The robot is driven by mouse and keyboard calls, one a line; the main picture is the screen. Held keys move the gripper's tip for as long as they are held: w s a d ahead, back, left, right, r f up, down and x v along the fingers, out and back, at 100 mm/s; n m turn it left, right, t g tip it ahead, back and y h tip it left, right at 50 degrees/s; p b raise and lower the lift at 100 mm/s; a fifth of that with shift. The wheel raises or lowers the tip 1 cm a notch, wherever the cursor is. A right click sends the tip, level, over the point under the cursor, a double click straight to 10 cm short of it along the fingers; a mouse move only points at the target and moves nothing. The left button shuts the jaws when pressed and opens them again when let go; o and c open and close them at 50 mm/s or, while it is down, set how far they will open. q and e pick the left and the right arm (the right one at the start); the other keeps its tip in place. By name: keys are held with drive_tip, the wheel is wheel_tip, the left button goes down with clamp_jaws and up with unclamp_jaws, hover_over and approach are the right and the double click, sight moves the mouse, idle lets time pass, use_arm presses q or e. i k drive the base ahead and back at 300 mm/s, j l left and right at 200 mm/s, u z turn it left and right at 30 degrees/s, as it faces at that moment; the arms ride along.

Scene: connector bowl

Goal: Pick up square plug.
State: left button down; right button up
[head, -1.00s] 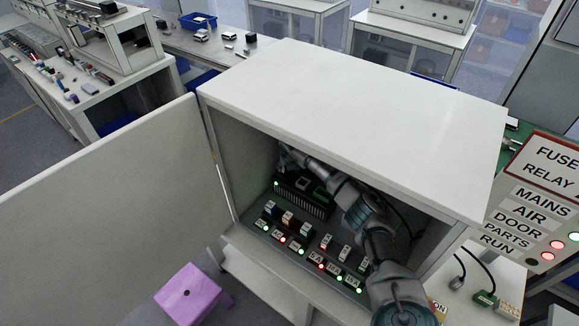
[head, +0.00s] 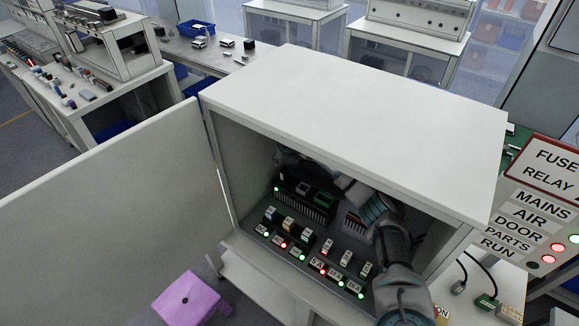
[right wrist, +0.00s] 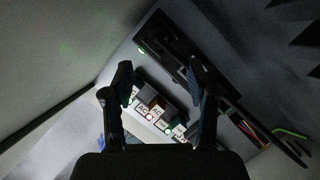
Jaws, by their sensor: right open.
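I cannot tell for sure which thing is the square plug. Inside the open cabinet, a left group of small blocky plugs (head: 289,223) stands behind lit labels, with a second group (head: 346,258) to its right. My right arm reaches into the cabinet from the right, and its gripper is mostly hidden under the cabinet roof in the head view. In the right wrist view my right gripper (right wrist: 159,85) is open and empty. Small dark blocks with white labels (right wrist: 153,103) show beyond and between its fingers, apart from them. My left gripper is not in view.
The cabinet roof (head: 350,115) and side walls enclose my right arm closely. A dark finned unit (head: 302,205) stands behind the left plugs. The open door (head: 110,220) spans the left. A purple stool (head: 188,298) stands below. Cabled connectors (head: 487,301) lie at right.

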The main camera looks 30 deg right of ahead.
sight(458, 287)
drive_tip(key=k+j, duration=0.1)
drive_tip(key=j, duration=0.3)
drive_tip(key=k+j, duration=0.1)
drive_tip(key=j, duration=0.25)
drive_tip(key=k+j, duration=0.1)
drive_tip(key=j, duration=0.3)
